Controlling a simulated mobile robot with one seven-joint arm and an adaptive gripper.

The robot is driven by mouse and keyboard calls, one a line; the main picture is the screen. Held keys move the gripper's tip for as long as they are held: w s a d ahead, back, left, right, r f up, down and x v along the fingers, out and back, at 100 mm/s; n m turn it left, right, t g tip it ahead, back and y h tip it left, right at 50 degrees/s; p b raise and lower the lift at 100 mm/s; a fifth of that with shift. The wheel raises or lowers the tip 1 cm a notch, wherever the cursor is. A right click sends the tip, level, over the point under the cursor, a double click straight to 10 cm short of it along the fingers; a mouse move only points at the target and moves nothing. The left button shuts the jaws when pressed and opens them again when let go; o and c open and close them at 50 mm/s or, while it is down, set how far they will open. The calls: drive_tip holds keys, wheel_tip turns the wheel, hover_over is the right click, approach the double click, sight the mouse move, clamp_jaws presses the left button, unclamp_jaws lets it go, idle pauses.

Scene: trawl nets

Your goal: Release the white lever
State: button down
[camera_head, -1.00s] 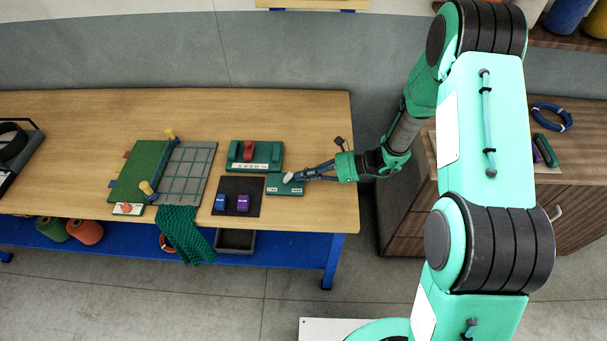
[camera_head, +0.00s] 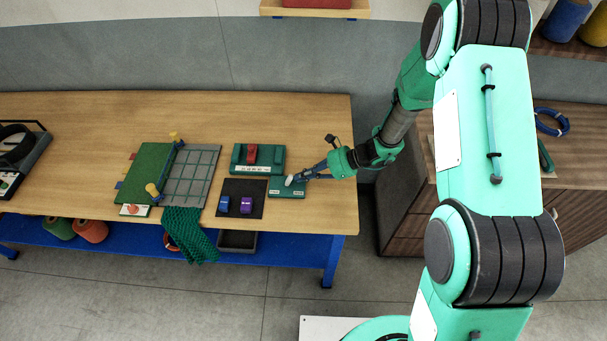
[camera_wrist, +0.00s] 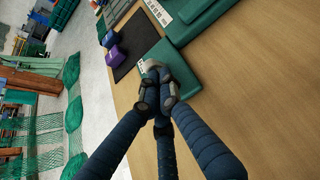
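The white lever (camera_head: 289,180) stands on a small green plate (camera_head: 287,193) near the right front of the wooden table. My gripper (camera_head: 298,178) reaches in from the right, with its fingertips at the lever. In the wrist view, the dark blue fingers of my gripper (camera_wrist: 160,93) converge closely. The pale top of the white lever (camera_wrist: 151,67) shows just past their tips, on the green plate (camera_wrist: 183,80). The fingers look shut on the lever, though they hide most of it.
A green block with a red handle (camera_head: 252,154) stands behind the plate. A dark mat (camera_head: 242,207) with a blue piece (camera_head: 224,204) and a purple piece (camera_head: 246,205) lies to the left.

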drive_tip(key=a+r+h+p, duration=0.1)
drive_tip(key=h+p, duration=0.1)
drive_tip(key=p, duration=0.1)
drive_tip(key=shift+a+r+p, duration=0.1)
drive_tip(key=shift+r+p, duration=0.25)
drive_tip(key=h+p, duration=0.1)
drive_tip(key=p, duration=0.1)
drive_tip(key=a+h+p, duration=0.1)
drive_tip(key=p, duration=0.1)
drive_tip(key=shift+r, duration=0.35)
drive_tip(key=shift+f+h, duration=0.25)
drive_tip(key=shift+h, duration=0.05)
drive_tip(key=shift+d, duration=0.1)
drive_tip(key=shift+r+p, duration=0.5)
drive_tip(key=shift+r, duration=0.25)
